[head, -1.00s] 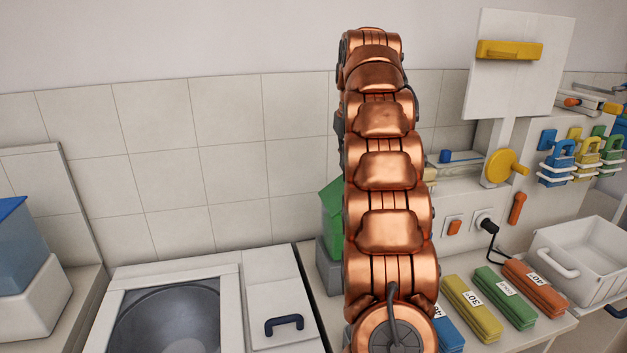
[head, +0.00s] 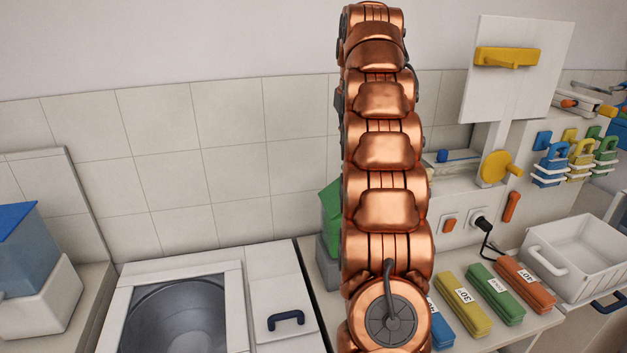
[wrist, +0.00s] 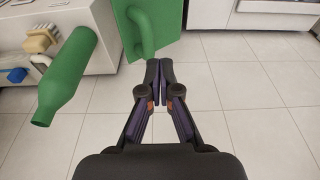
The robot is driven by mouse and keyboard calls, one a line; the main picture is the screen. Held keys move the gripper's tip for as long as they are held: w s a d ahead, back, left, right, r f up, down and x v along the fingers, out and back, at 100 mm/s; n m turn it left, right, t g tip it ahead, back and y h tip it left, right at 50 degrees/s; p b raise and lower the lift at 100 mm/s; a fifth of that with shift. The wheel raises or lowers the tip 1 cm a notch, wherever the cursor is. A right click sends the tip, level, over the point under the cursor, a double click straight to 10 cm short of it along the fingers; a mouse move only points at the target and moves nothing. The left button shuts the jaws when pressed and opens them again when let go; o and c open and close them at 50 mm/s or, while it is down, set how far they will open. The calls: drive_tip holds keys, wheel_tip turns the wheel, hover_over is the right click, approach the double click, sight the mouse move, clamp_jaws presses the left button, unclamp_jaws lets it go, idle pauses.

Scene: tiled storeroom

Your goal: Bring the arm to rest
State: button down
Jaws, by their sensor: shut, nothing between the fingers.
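My copper-coloured arm stands upright in the middle of the head view, folded in a tall stack of links. My gripper is not visible in the head view. In the wrist view my gripper (wrist: 159,72) is shut, its dark fingertips together with nothing between them. It hangs over the pale tiled floor (wrist: 240,110), apart from the things around it. A green panel with a curved handle (wrist: 145,35) lies beyond the fingertips. A green bottle-shaped thing (wrist: 68,75) is to their left.
In the head view a white unit with a round basin (head: 175,315) is at lower left. A counter at right bears yellow (head: 463,306), green (head: 495,295) and orange (head: 524,286) bundles and a white bin (head: 575,255). In the wrist view the floor at right is clear.

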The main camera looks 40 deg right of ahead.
idle(0.4)
drive_tip(key=s+a+f+n+g, duration=0.1)
drive_tip(key=s+a+f, duration=0.15)
drive_tip(key=a, duration=0.65)
drive_tip(key=s+a+f+n+y+b, duration=0.1)
drive_tip(key=s+a+f, duration=0.15)
drive_tip(key=a, duration=0.55)
drive_tip(key=s+a+f+g, duration=0.1)
drive_tip(key=s+a+f, duration=0.15)
drive_tip(key=a, duration=0.65)
drive_tip(key=s+a+f+n, duration=0.1)
drive_tip(key=s+a+f, duration=0.3)
drive_tip(key=s, duration=0.3)
drive_tip(key=s+a+f+n+g, duration=0.1)
drive_tip(key=s+a+f, duration=0.3)
drive_tip(key=s, duration=0.4)
drive_tip(key=s+a+f+n, duration=0.1)
drive_tip(key=s+a+f, duration=0.4)
drive_tip(key=s, duration=0.3)
drive_tip(key=shift+f+g+b, duration=0.4)
drive_tip(key=shift+f+b, duration=0.05)
drive_tip(key=shift+f, duration=0.3)
drive_tip(key=shift+s, duration=0.1)
